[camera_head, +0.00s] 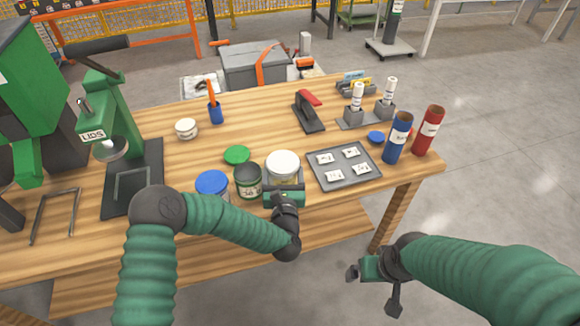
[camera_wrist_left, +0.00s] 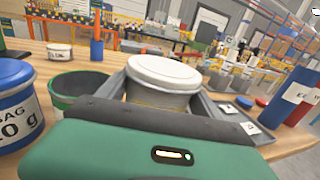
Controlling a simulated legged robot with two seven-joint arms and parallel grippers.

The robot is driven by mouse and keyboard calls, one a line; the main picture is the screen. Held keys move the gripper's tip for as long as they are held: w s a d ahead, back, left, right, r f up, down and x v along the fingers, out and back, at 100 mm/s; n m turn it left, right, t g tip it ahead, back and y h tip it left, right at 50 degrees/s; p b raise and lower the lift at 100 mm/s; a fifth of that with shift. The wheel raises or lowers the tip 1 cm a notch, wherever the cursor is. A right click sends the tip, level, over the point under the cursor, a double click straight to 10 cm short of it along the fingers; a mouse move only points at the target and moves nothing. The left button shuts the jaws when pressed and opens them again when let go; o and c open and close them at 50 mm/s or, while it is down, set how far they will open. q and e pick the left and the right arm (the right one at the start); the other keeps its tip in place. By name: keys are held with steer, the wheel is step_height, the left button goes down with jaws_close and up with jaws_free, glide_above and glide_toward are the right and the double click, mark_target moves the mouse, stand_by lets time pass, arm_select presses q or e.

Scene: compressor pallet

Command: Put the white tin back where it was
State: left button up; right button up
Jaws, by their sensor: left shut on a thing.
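The white tin (camera_head: 283,165), a round container with a white lid, stands upright near the table's front edge in the head view. It also shows in the left wrist view (camera_wrist_left: 163,78), straight ahead. My left gripper (camera_head: 285,190) is shut on the white tin from the front side. The gripper body hides the tin's lower part, so I cannot tell whether its base touches the table. My right gripper (camera_head: 368,270) hangs empty in front of the table, beyond its edge; its finger gap is unclear.
Left of the tin are an open dark green can (camera_head: 248,181), a blue-lidded tub (camera_head: 212,185) and a green lid (camera_head: 237,155). Right of it is a grey tray (camera_head: 343,182) with several labelled packets. A small white jar (camera_head: 186,129) stands farther back.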

arm_select(q)
steer(key=w+d, duration=0.2)
steer(key=w, duration=0.2)
steer(key=shift+d+f, duration=0.2)
steer(key=shift+d, duration=0.2)
steer(key=f, duration=0.3)
steer(key=shift+a+f, duration=0.2)
steer(key=shift+f, duration=0.1)
steer(key=o, duration=1.1)
steer(key=shift+f, duration=0.1)
steer(key=o, duration=0.5)
steer(key=shift+c, duration=0.2)
